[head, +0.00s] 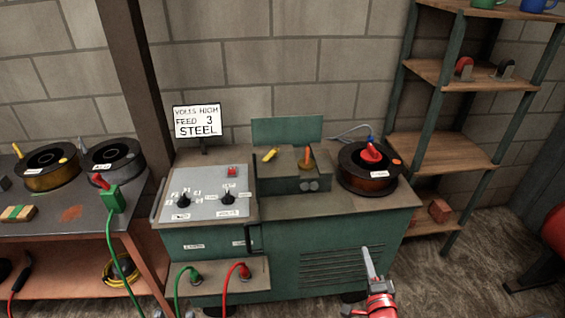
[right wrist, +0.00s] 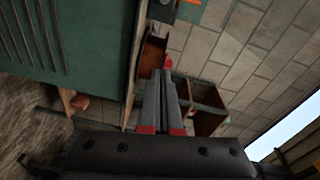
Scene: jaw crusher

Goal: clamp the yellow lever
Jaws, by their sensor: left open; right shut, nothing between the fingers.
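The yellow lever (head: 269,155) is small and lies tilted on top of the left part of the dark feed unit (head: 290,174) on the green welding machine (head: 330,225). An orange upright knob (head: 307,156) stands to its right on the same unit. My right gripper (head: 369,252) is in front of the machine at the lower right, well apart from the lever. Its fingers are together and empty, and they also show in the right wrist view (right wrist: 161,78). The lever does not show in the right wrist view. My left gripper is not in view.
A dark wire spool (head: 370,180) with a red hub sits right of the feed unit. The sloped control panel (head: 204,195) is at its left. A sign (head: 197,121) reads VOLTS HIGH, FEED 3, STEEL. Shelves (head: 440,150) stand at the right, a bench (head: 60,212) with spools at the left.

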